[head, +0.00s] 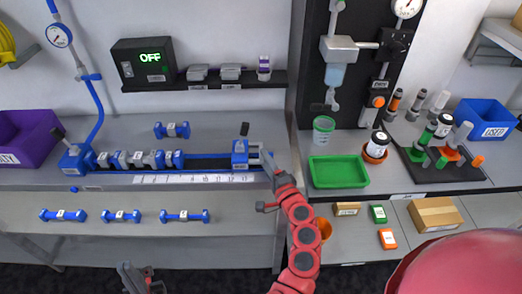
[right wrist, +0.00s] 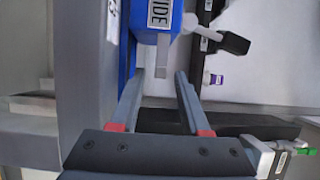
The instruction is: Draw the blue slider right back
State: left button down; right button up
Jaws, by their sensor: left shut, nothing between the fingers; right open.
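The blue slider (head: 240,158) stands at the right end of the blue rail on the bench, with a black-tipped lever upright on it. In the right wrist view the slider's blue body (right wrist: 138,58) and its label show beyond the fingertips, with the black lever handle (right wrist: 232,42) to the right. My right gripper (head: 264,160) is at the slider's right side, open, its fingers (right wrist: 162,78) pointing at it. I cannot tell whether they touch it. My left gripper (head: 139,277) is shut and empty at the bottom edge, well away from the slider.
A numbered scale (head: 195,178) runs along the rail's front. Blue and grey blocks (head: 140,159) sit at the rail's left part, by the blue end block with gauge hose. A green tray (head: 338,172) and black panel stand to the right. Blue dumbbell-shaped parts (head: 121,215) lie on the lower shelf.

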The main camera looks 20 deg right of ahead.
jog(key=shift+w+a, duration=0.15)
jog(key=shift+w, duration=1.8)
grip_shut()
